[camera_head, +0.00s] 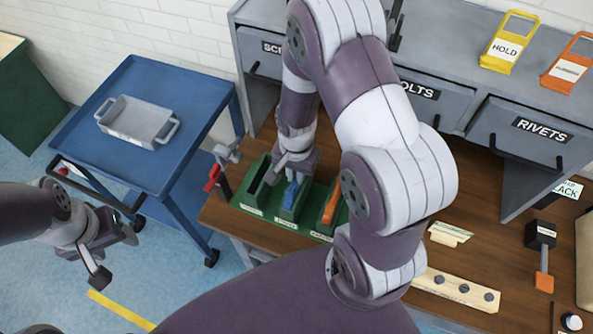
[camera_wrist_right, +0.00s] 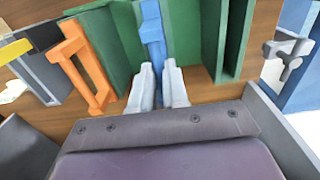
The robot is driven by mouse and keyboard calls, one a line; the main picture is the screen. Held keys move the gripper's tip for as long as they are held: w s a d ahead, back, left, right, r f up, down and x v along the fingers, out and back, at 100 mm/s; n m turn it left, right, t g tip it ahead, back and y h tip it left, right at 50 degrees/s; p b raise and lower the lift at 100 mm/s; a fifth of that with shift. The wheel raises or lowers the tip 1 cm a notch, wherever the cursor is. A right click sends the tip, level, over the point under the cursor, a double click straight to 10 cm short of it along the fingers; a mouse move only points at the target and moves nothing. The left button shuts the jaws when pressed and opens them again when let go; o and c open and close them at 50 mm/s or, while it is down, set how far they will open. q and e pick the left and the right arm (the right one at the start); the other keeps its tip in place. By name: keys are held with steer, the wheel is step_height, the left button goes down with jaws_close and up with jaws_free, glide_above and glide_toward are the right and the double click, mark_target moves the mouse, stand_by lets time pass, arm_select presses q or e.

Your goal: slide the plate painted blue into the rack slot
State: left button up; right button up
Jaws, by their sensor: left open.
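The green rack (camera_head: 307,222) stands on the wooden bench with labelled slots side by side. The blue plate (camera_head: 291,193) is at the middle slot; how deep it sits is hard to tell. My right gripper (camera_head: 295,163) is above it, partly hidden by my arm in the head view. In the right wrist view the blue plate (camera_wrist_right: 151,28) runs between the two pale fingers (camera_wrist_right: 159,82), which are closed on its near end. An orange plate (camera_head: 331,205) is in the right slot; the left slot looks empty. My left gripper (camera_head: 117,248) is open and empty over the floor.
A blue cart (camera_head: 190,120) with a grey tray (camera_head: 137,121) stands left of the bench. A red-handled clamp (camera_head: 213,178) is at the bench edge beside the rack. Labelled drawers (camera_head: 520,140) line the back. A peg board (camera_head: 458,288) lies on the right.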

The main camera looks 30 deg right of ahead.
steer(key=o, duration=0.4)
step_height(320, 180, up, 13)
steer(key=shift+f+b, duration=0.1)
steer(key=shift+b, duration=0.4)
stand_by(0.4)
